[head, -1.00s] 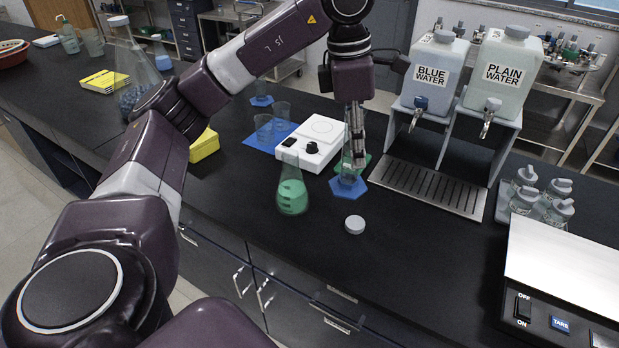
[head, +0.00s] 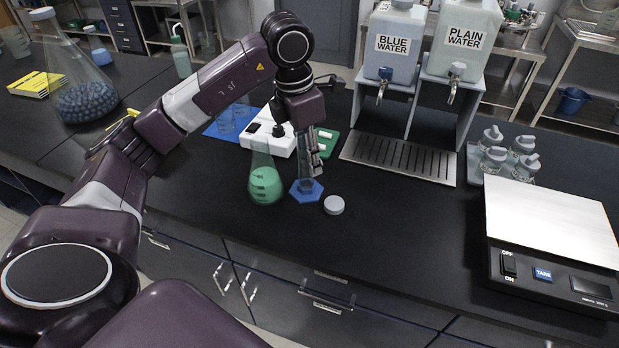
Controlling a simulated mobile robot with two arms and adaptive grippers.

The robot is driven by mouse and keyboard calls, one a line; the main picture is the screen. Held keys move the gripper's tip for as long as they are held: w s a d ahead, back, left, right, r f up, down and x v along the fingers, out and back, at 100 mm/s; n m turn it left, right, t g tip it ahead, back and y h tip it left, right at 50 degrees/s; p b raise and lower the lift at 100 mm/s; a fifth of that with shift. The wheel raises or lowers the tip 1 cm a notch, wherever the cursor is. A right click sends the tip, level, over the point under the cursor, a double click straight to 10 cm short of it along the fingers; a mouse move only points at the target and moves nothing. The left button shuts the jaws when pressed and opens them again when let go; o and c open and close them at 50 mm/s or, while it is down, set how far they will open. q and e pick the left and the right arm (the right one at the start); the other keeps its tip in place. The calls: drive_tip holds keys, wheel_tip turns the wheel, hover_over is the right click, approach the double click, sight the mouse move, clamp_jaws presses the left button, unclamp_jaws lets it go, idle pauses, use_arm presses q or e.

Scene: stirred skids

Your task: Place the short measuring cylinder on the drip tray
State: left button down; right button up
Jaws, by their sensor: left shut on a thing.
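The measuring cylinder is clear, with a blue hexagonal base (head: 306,191). My left gripper (head: 313,160) is shut on its upright body from above, and the fingers hide much of it. The base is close to the bench top; I cannot tell whether it touches. The drip tray (head: 398,158) is a slotted metal plate in front of the two water dispensers, to the right of the gripper and farther back. Its top is bare. My right gripper is not in view.
A flask of green liquid (head: 265,184) stands just left of the cylinder, and a grey-white cap (head: 334,205) lies just right of it. A white stirrer (head: 270,135) and green item (head: 327,141) are behind. A balance (head: 552,232) and several small bottles are at right.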

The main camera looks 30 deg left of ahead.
sight(310, 181)
use_arm(q)
drive_tip(key=shift+f+p, duration=0.45)
drive_tip(key=shift+f, duration=2.8)
drive_tip(key=shift+f, duration=0.2)
drive_tip(key=c, duration=1.6)
unclamp_jaws()
drive_tip(key=shift+r, duration=0.1)
